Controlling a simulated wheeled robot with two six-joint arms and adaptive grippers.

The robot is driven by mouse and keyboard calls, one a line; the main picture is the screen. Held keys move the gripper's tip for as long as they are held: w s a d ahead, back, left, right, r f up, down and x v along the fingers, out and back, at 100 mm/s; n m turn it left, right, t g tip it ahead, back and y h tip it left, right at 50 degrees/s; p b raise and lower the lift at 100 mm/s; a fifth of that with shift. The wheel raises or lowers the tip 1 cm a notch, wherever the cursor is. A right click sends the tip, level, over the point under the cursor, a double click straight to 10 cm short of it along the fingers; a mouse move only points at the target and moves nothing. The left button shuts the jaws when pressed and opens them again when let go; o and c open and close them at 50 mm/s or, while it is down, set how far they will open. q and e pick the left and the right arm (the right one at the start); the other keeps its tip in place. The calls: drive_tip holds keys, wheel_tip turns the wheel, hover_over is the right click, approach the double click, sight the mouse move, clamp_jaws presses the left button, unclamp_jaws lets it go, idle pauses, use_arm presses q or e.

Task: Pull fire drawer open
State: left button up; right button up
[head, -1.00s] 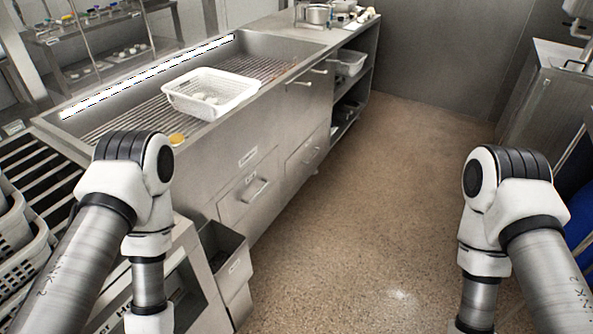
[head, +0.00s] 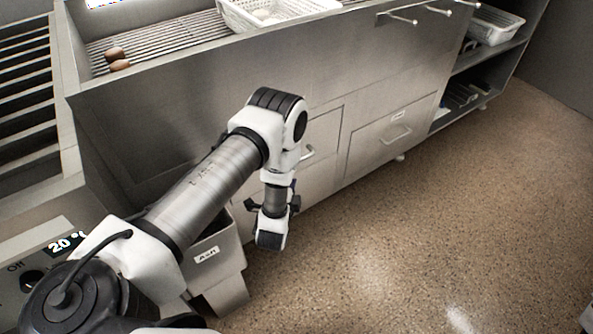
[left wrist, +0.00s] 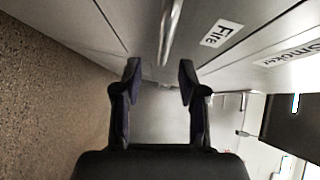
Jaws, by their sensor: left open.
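The fire drawer (head: 325,150) is a grey metal front low in the steel counter, partly hidden behind my left arm in the head view. Part of its bar handle (head: 308,153) shows beside the arm. In the left wrist view the drawer front carries a "Fire" label (left wrist: 221,33), and the handle (left wrist: 168,32) runs down from the top edge. My left gripper (left wrist: 160,78) is open, with a finger to either side of the handle's line. The handle's near end lies just beyond the fingertips, and I see no contact. My right gripper is out of view.
A second drawer (head: 392,137) is to the right. A grey bin labelled "Ash" (head: 215,255) stands below my left arm. A white perforated basket (head: 280,14) sits on the counter grill. The floor (head: 400,240) at right is clear.

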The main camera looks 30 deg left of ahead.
use_arm(q)
drive_tip(key=b+x, duration=0.1)
drive_tip(key=x, duration=0.6)
drive_tip(key=shift+w+r, duration=0.2)
clamp_jaws()
